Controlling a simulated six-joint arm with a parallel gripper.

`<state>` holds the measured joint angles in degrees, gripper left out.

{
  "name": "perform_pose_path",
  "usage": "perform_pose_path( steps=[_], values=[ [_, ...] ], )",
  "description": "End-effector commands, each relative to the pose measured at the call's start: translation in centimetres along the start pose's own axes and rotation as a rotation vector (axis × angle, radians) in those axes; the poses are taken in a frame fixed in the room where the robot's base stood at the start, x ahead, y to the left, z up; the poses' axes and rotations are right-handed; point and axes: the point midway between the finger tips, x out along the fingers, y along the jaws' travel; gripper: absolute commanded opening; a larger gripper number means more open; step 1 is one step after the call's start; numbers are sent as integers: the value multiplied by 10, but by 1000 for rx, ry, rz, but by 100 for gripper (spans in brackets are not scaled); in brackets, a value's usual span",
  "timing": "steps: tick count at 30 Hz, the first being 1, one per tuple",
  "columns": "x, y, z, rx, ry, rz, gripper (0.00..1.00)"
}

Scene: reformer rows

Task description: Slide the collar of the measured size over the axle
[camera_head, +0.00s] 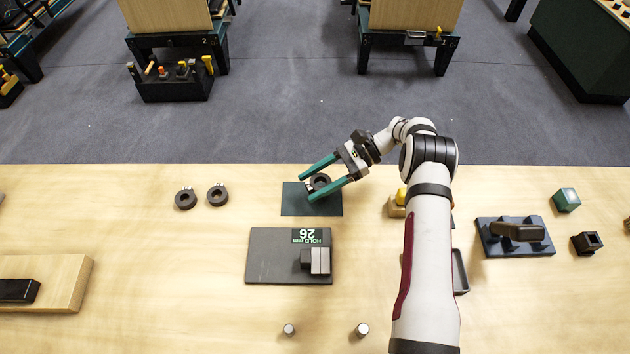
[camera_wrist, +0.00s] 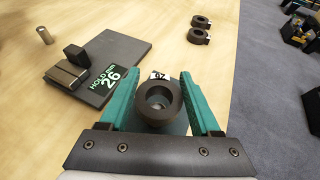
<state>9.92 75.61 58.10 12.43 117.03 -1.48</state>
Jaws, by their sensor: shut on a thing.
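My gripper (camera_head: 309,183) is shut on a dark round collar (camera_head: 321,183), over the dark green mat (camera_head: 297,203). In the wrist view the collar (camera_wrist: 147,108) sits between the two green fingers, its hole facing the camera, with a small white tag at its far edge. I cannot tell whether it touches the mat. Two more dark collars (camera_head: 185,199) (camera_head: 217,194) lie on the table to the left. A grey gauge plate (camera_head: 265,265) has a display (camera_head: 311,236) reading HOLD 26 mm, with a block-like jaw piece on it. I cannot make out which thing is the axle.
Two short silver pegs (camera_head: 289,329) (camera_head: 362,330) stand near the front. A blue plate with a dark handled piece (camera_head: 517,231), a green cube (camera_head: 566,200) and a black hollow block (camera_head: 587,243) are at right. A wooden board (camera_head: 65,280) lies at left.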

Motion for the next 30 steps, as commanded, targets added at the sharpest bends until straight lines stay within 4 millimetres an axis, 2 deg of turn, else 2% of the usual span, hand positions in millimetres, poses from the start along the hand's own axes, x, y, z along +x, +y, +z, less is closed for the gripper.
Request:
perform_pose_path(
  steps=[17, 30],
  values=[
    [0, 0, 0, 0, 0, 0, 11],
    [4, 0, -11, 0, 0, 0, 11]
  ],
)
